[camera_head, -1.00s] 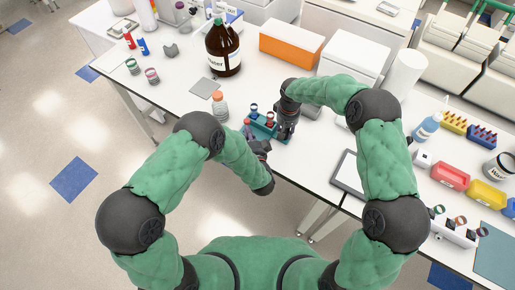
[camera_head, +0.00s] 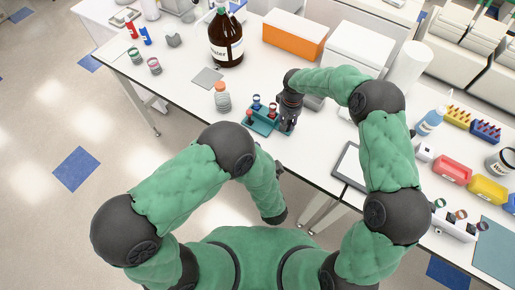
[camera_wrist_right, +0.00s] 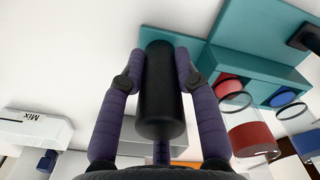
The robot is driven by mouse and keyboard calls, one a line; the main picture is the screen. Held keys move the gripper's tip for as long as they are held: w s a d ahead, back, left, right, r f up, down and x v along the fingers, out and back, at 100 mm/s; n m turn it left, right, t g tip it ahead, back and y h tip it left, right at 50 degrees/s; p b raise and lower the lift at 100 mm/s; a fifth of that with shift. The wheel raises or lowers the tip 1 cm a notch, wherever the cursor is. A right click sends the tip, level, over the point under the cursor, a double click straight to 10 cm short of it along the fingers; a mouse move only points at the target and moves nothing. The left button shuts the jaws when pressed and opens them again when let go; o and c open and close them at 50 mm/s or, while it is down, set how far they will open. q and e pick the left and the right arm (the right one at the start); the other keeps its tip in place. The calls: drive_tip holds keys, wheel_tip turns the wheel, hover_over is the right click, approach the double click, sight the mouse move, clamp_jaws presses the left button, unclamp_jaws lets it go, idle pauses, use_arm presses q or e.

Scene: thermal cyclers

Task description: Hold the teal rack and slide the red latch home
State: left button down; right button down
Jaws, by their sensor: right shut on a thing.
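The teal rack (camera_head: 262,124) stands near the table's front edge, with capped vials in it. In the head view, a small red piece (camera_head: 249,116), seemingly the red latch, shows at its left end; its exact position is too small to tell. My right gripper (camera_head: 285,126) is at the rack's right end. In the right wrist view its purple fingers (camera_wrist_right: 160,75) are shut on a black cylindrical handle (camera_wrist_right: 160,105) beside the teal rack (camera_wrist_right: 260,60). My left gripper (camera_head: 279,170) is apart from the rack, in front of the table edge; its fingers are not clear.
A large brown bottle (camera_head: 226,40) is farther back. A tablet-like panel (camera_head: 349,165) lies to the right.

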drive_tip(key=c, duration=0.8)
unclamp_jaws()
drive_tip(key=shift+r, duration=0.15)
